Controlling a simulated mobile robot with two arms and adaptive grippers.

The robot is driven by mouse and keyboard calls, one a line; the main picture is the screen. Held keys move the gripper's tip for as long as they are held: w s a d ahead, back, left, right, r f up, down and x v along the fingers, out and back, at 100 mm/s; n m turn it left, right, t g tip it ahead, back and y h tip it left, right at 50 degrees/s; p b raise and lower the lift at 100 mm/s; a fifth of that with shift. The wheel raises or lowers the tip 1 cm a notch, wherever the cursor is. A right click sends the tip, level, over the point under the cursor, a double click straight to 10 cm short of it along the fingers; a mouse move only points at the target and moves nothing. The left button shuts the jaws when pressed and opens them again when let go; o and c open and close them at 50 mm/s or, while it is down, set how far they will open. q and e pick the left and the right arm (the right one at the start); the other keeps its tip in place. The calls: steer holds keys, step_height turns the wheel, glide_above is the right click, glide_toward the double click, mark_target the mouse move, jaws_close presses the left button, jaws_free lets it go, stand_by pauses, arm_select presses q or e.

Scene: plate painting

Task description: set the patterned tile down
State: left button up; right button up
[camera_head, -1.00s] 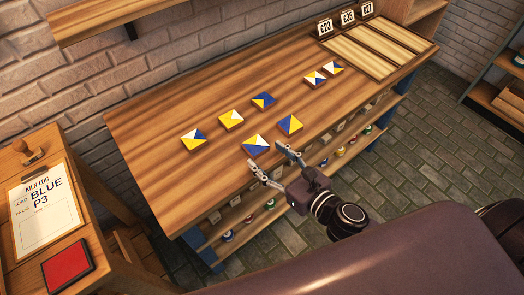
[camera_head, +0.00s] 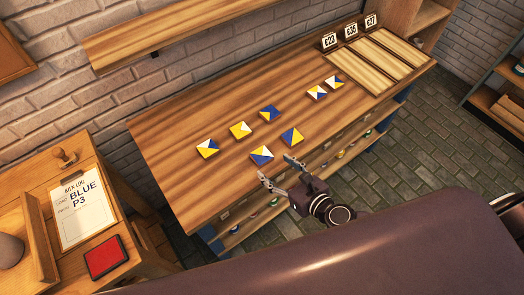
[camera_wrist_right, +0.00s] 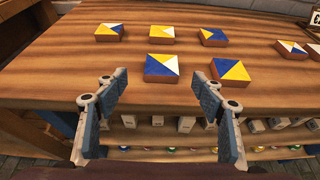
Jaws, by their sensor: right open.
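Several square tiles with blue, yellow and white triangle patterns lie flat on the wooden table (camera_head: 185,175). The two nearest my right gripper are a blue, white and yellow tile (camera_head: 262,155) and a blue and yellow tile (camera_head: 292,136); they also show in the right wrist view as the left tile (camera_wrist_right: 161,68) and the right tile (camera_wrist_right: 230,71). My right gripper (camera_head: 277,169) is open and empty at the table's front edge. Its spread fingers (camera_wrist_right: 153,92) are just short of these two tiles. My left gripper is not in view.
A side desk at left holds a kiln log sheet (camera_head: 82,208), a red pad (camera_head: 105,257) and a stamp (camera_head: 65,157). The table's left part is bare.

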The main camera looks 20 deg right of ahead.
mark_target(263, 157)
steer(key=p+x, duration=0.1)
steer(key=x, duration=0.6)
steer(key=shift+w+d+f, duration=0.1)
steer(key=shift+w+f, duration=0.05)
steer(key=shift+w, duration=0.1)
steer(key=c, duration=1.4)
